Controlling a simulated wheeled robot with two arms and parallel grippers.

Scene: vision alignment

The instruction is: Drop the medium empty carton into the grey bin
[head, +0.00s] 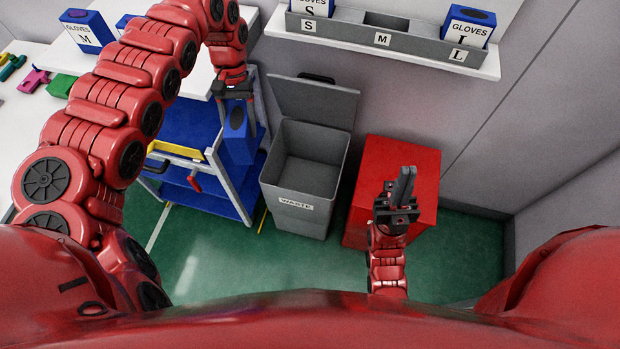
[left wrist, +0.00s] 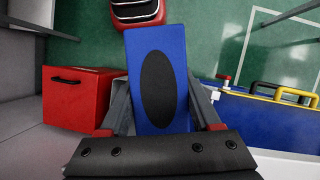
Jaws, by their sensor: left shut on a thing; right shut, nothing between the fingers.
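My left gripper (head: 237,108) is shut on a blue carton (head: 239,143), which hangs below it. In the left wrist view the carton (left wrist: 177,60) shows a dark oval opening; no size label shows on it. The carton is in the air in front of the blue cart, left of the grey bin. The grey bin (head: 303,204), labelled WASTE, stands on the floor with its lid (head: 315,98) raised at the back; its inside looks empty. My right gripper (head: 404,186) is shut and empty, above the red box.
A red box (head: 428,170) stands right of the bin. A blue cart (head: 192,196) stands at its left. A grey holder (head: 350,37) on the wall shelf has S and L glove cartons and an empty M slot. Another M carton (head: 89,33) sits on the left counter.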

